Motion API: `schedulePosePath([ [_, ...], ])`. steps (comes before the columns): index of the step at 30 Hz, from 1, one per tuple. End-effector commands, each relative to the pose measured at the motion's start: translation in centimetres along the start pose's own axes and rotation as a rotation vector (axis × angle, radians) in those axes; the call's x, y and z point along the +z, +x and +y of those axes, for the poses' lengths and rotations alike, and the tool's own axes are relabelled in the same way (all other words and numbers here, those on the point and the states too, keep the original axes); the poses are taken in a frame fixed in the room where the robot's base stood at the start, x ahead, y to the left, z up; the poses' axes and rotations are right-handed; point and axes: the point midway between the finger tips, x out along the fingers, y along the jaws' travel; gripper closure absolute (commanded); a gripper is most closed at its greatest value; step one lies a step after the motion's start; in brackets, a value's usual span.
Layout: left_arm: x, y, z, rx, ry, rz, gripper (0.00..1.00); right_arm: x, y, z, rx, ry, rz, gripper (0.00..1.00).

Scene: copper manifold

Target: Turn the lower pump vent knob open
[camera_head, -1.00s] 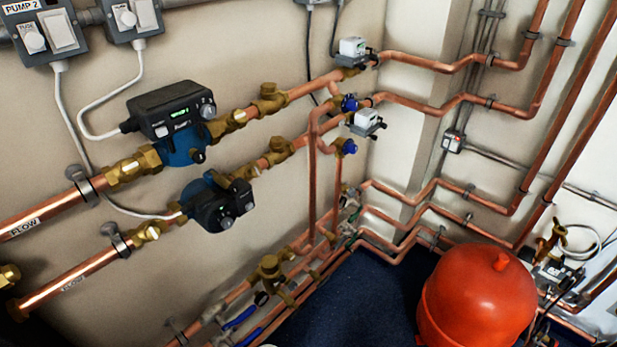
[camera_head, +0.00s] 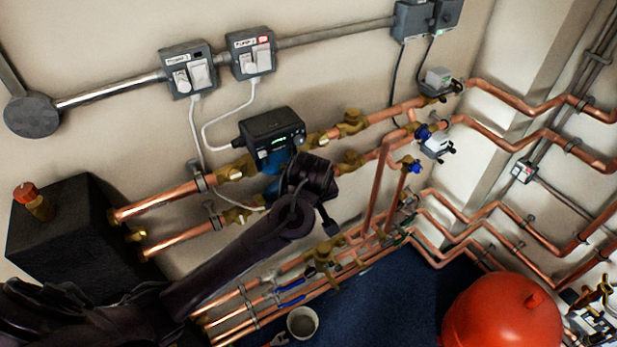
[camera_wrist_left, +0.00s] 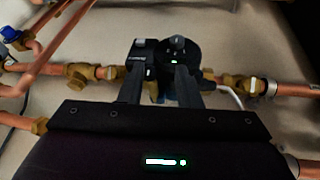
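The lower pump (camera_wrist_left: 168,55) shows in the left wrist view as a dark body with a small green light. A dark round knob (camera_wrist_left: 178,44) stands on its face; I cannot tell for sure whether it is the vent knob. My right gripper is not in view.
The upper pump (camera_head: 272,135) sits just above my left arm on a copper pipe (camera_head: 160,202). Brass valves (camera_head: 350,162) and more pipes lie close to the right.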

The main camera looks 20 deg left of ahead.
Motion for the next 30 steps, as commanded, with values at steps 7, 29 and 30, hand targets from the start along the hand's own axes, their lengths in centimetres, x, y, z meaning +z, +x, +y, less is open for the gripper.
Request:
schedulePosePath([
  [7, -2.6, -2.8, 1.3, -0.009, -0.176, 0.024, 0.69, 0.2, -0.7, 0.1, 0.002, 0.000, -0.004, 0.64],
  [29, -2.8, 4.8, 1.2, -0.009, -0.181, 0.024, 0.69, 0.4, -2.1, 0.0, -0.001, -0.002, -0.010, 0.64],
  [30, -2.8, 4.8, 1.2, -0.009, -0.181, 0.024, 0.69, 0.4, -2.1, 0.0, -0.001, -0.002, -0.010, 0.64],
])
